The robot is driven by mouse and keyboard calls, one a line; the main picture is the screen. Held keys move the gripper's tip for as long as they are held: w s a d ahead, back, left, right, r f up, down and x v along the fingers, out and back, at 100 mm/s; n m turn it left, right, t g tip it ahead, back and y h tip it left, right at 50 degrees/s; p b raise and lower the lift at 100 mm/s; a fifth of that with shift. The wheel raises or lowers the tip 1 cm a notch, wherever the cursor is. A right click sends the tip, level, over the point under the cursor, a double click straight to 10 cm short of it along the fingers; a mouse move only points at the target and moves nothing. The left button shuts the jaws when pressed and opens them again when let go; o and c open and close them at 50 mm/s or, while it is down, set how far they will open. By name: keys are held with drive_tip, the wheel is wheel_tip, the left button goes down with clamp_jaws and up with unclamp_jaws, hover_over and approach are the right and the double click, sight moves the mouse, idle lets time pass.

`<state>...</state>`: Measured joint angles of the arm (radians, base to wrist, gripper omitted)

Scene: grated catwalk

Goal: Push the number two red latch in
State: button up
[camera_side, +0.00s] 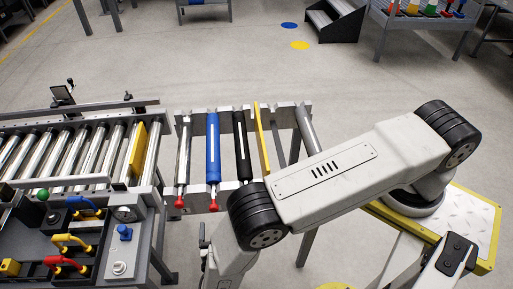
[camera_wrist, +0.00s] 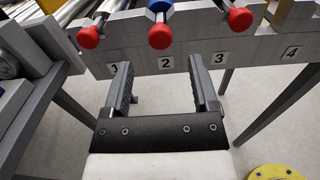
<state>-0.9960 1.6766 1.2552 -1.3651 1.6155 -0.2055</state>
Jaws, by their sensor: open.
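The number two red latch (camera_wrist: 160,36) is a round red knob on a metal rod, sticking out of the grey rail above the label "2" (camera_wrist: 165,63). In the side view it is the red knob (camera_side: 213,206) at the near end of the blue roller. Red knobs also stick out near label 1 (camera_wrist: 89,37) and label 3 (camera_wrist: 240,20). My gripper (camera_wrist: 160,64) is open and empty, its dark fingers spread below and either side of the number two knob, apart from it in the picture.
The grey numbered rail (camera_wrist: 260,50) spans the wrist view, with label 4 at right. Left in the side view are a roller conveyor (camera_side: 70,150) and a control panel (camera_side: 75,240) with coloured levers. A yellow bar (camera_side: 262,140) stands beside the black roller. Open floor lies beyond.

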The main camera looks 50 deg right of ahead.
sight(214, 210)
drive_tip(key=shift+x, duration=3.3)
